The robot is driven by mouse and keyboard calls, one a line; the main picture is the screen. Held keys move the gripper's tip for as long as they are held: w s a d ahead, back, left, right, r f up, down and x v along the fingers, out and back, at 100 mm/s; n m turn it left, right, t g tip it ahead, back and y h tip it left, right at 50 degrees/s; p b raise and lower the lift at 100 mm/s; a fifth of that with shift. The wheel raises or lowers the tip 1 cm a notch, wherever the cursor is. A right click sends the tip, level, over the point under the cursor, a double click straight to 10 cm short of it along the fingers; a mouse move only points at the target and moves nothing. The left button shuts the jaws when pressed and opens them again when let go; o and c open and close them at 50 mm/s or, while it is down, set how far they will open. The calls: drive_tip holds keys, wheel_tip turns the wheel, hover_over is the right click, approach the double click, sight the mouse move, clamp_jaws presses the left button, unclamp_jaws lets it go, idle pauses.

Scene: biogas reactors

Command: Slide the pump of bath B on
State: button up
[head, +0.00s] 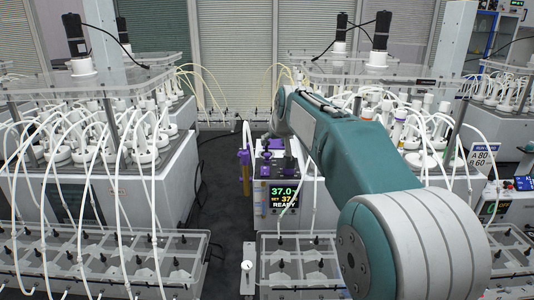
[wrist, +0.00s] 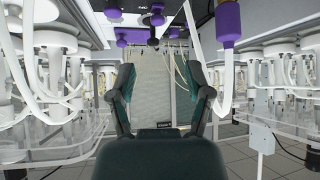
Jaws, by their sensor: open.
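A bath unit (head: 283,200) with a dark display reading 37.0, a set value and READY stands in the middle of the head view. Purple fittings sit on and beside its top. I cannot read whether it is bath A or B, and I cannot make out its pump slide. My gripper (wrist: 166,82) is open and empty in the wrist view, its two dark fingers apart. Purple fittings (wrist: 157,18) show above the fingers, and a larger purple connector (wrist: 228,25) with a white tube is at upper right. In the head view my arm hides most of the gripper.
Reactor racks with many white tubes stand at left (head: 95,185) and right. Clear trays (head: 100,262) lie in front. A second unit with a display (head: 490,208) is at far right, near a sign (head: 483,158) reading A 80, B 60. Dark floor shows left of the middle unit.

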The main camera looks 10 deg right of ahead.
sight(267, 154)
drive_tip(key=x, duration=1.1)
drive_tip(key=shift+w+d, duration=0.1)
drive_tip(key=shift+w, duration=0.1)
drive_tip(key=shift+c, duration=0.4)
